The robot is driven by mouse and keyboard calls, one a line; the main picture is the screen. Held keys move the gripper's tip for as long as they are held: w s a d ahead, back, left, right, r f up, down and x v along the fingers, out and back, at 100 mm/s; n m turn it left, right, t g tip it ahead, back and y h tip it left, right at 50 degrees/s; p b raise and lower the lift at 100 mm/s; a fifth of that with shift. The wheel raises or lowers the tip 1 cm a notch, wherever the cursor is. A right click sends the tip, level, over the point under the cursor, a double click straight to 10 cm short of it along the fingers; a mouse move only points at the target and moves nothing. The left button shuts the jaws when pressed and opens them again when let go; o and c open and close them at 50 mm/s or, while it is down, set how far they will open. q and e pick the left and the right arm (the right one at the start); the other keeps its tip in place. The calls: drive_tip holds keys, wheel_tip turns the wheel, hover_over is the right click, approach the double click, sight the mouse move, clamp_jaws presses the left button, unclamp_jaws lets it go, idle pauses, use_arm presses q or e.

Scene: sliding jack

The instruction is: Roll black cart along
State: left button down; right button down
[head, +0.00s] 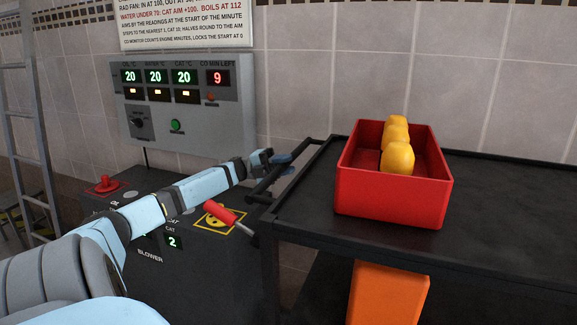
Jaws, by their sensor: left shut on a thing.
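The black cart (300,215) stands at the right, with a dark flat top and a dark bar handle (292,176) along its left end. My left arm reaches in from the lower left. My left gripper (275,158) is at the far part of the handle and shut on it; the fingers are small and partly hidden there. My right gripper is out of view.
A red bin (390,205) with several yellow rounded objects (398,157) sits on the cart top. An orange container (388,294) is below the top. A dark console (190,275) with a red-handled lever (220,212) stands left of the cart. A grey panel (215,115) and tiled wall are behind.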

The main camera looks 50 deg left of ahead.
use_arm(q)
drive_tip(key=shift+a, duration=0.1)
drive_tip(key=c, duration=1.2)
unclamp_jaws()
drive_tip(key=shift+o, duration=1.3)
drive_tip(key=shift+s+a, duration=0.2)
drive_tip(key=shift+a, duration=0.05)
drive_tip(key=shift+d, duration=0.1)
drive_tip(key=v, duration=1.3)
drive_tip(key=shift+s+a, duration=0.2)
drive_tip(key=shift+a, duration=0.1)
drive_tip(key=shift+f, duration=0.1)
